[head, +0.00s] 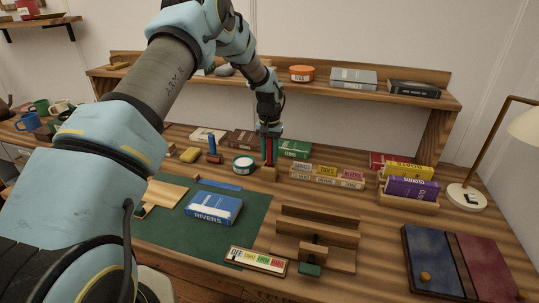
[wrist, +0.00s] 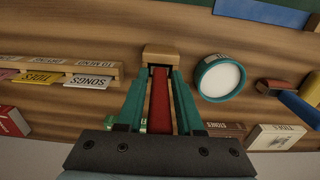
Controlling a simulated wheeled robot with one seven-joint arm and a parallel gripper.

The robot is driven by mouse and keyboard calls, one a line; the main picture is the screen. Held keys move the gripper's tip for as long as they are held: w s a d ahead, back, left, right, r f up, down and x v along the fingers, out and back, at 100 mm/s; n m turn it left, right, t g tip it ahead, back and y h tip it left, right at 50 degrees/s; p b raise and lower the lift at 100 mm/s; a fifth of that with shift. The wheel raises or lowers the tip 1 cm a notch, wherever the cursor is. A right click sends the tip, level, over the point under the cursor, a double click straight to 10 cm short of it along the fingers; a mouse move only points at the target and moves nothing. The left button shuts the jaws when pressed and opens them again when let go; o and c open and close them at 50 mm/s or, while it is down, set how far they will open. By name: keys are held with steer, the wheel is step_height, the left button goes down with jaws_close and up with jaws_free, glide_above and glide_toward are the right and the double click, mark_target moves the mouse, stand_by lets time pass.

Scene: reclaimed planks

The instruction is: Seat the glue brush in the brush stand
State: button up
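The glue brush, a slim red bar (head: 269,151), is upright between the teal fingers of my gripper (head: 269,160). In the wrist view the brush (wrist: 160,98) runs between the two fingertips (wrist: 161,70), which close on its sides. The brush stand, a small light-wood block (head: 264,173), is right below the fingertips; it also shows in the wrist view (wrist: 162,52), at the far end of the brush. The brush's lower end is at the block, but whether it is inside a hole is hidden.
A round teal tub with a white top (head: 244,164) stands close left of the stand. A green box (head: 293,149) is close behind right. A labelled card rack (head: 328,177) is to the right. A blue upright piece (head: 211,143) stands farther left. The green mat (head: 168,225) lies in front.

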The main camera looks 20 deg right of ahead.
steer(key=shift+o, duration=1.2)
steer(key=shift+r, duration=0.1)
step_height(320, 180, up, 12)
steer(key=b, duration=0.3)
steer(key=shift+r, duration=0.1)
steer(key=s+a+r+n, duration=0.1)
steer(key=s+a, duration=0.1)
steer(key=a, duration=0.8)
steer(key=s+a+r+n, duration=0.1)
steer(key=a+r+n, duration=0.1)
steer(key=a, duration=0.8)
steer(key=s+a+f+n+t, duration=0.1)
steer(key=s+a+f+n, duration=0.1)
steer(key=s+a, duration=1.4)
steer(key=a+n, duration=0.1)
steer(key=a, duration=0.1)
steer(key=shift+s+a+n+t, duration=0.25)
steer(key=shift+a+n+t, duration=0.05)
steer(key=shift+a+n, duration=0.1)
steer(key=shift+f, duration=0.1)
